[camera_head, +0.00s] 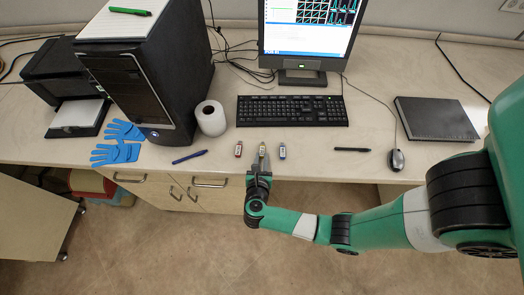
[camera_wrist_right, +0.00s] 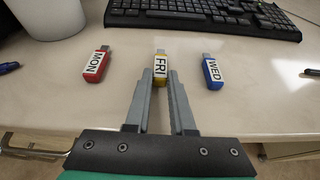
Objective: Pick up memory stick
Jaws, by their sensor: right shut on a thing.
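Three memory sticks lie in a row near the front edge of the desk. The red one, labelled MON (camera_wrist_right: 96,64), is on the left and also shows in the head view (camera_head: 238,149). The blue one, labelled WED (camera_wrist_right: 212,72), is on the right and shows in the head view (camera_head: 282,151). The yellow one, labelled FRI (camera_wrist_right: 160,68), is between them. My right gripper (camera_wrist_right: 161,82) is shut on the yellow stick, with the fingertips at its near end. The gripper also shows in the head view (camera_head: 262,160). My left gripper is not in view.
A blue pen (camera_head: 189,157) lies to the left; a dark pen (camera_head: 352,149) and a mouse (camera_head: 396,160) lie to the right. The desk around the sticks is clear.

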